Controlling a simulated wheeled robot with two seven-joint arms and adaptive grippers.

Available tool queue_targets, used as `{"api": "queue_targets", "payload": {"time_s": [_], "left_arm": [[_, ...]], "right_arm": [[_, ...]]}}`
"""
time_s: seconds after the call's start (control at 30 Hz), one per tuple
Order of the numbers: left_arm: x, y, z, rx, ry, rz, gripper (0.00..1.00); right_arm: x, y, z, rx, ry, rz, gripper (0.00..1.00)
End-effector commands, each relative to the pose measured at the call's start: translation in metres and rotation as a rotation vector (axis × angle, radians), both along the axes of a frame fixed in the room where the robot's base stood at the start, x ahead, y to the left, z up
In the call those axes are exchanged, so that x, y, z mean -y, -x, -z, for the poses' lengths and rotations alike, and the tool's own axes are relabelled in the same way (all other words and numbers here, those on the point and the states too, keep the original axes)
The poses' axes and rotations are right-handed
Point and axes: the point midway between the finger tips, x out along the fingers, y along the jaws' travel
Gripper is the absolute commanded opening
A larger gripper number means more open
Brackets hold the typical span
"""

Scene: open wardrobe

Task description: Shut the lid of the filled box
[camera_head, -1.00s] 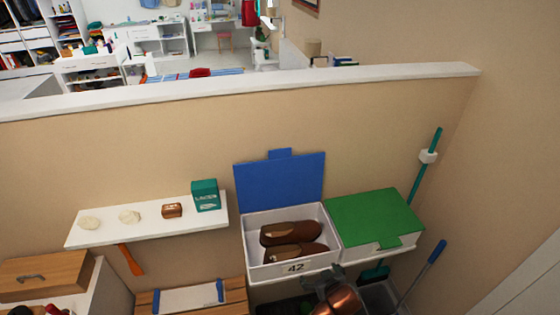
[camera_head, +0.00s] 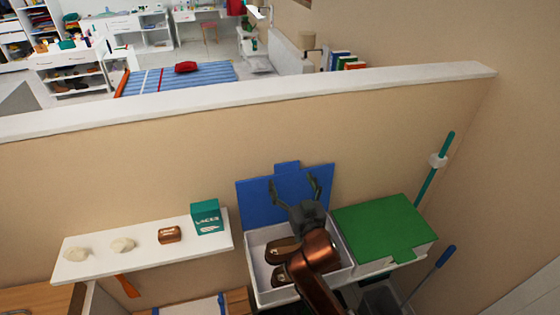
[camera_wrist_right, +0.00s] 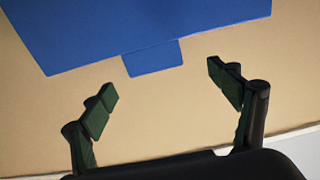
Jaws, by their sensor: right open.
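The filled box (camera_head: 259,291) is white and stands on a shelf, with brown shoes (camera_head: 282,251) inside. Its blue lid (camera_head: 256,205) stands open at the back, upright, with a tab on its top edge. My right gripper (camera_head: 296,185) is open and empty, in front of the blue lid in the head view, with its arm reaching over the box and hiding part of the shoes. In the right wrist view, the open fingers (camera_wrist_right: 162,82) point toward the lid's tab (camera_wrist_right: 153,58), which lies beyond them. Whether they touch the lid is unclear. My left gripper is out of view.
A second white box with a shut green lid (camera_head: 380,228) stands right beside the filled one. A wall shelf (camera_head: 140,262) at left holds a teal box (camera_head: 206,217), a small copper-coloured box and pale objects. Long-handled tools (camera_head: 433,175) lean at right.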

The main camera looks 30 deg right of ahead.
Motion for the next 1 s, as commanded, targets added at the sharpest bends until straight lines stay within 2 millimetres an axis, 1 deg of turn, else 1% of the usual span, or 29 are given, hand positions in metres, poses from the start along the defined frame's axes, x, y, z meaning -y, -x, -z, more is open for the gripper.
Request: {"api": "queue_targets", "payload": {"time_s": [0.07,0.13,0.17,0.3,0.4,0.5,0.7,0.77,0.87,1.0], "left_arm": [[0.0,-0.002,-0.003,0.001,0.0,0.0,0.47],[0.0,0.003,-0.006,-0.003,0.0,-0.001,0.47],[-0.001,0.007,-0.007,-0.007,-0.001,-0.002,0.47],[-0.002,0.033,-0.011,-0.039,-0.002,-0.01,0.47],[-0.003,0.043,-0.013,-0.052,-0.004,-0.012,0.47],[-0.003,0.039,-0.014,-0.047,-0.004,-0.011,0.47],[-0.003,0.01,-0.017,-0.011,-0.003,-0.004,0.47],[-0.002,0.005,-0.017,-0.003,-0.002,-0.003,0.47],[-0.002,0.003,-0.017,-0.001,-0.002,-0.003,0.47],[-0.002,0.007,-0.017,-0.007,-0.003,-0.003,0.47]], "right_arm": [[0.005,-0.007,-0.002,0.001,0.002,0.005,0.83],[0.008,-0.017,-0.002,0.001,0.003,0.007,0.83],[0.01,-0.021,-0.002,0.0,0.003,0.008,0.83],[0.016,-0.043,-0.002,-0.001,0.003,0.009,0.83],[0.019,-0.055,-0.001,0.0,0.002,0.01,0.83],[0.021,-0.064,-0.001,0.0,0.002,0.009,0.83],[0.021,-0.07,0.001,-0.001,0.001,0.007,0.83],[0.021,-0.07,0.001,-0.001,0.001,0.007,0.83],[0.02,-0.07,0.001,-0.001,0.001,0.006,0.83],[0.02,-0.07,0.001,-0.001,0.001,0.005,0.73]]}}
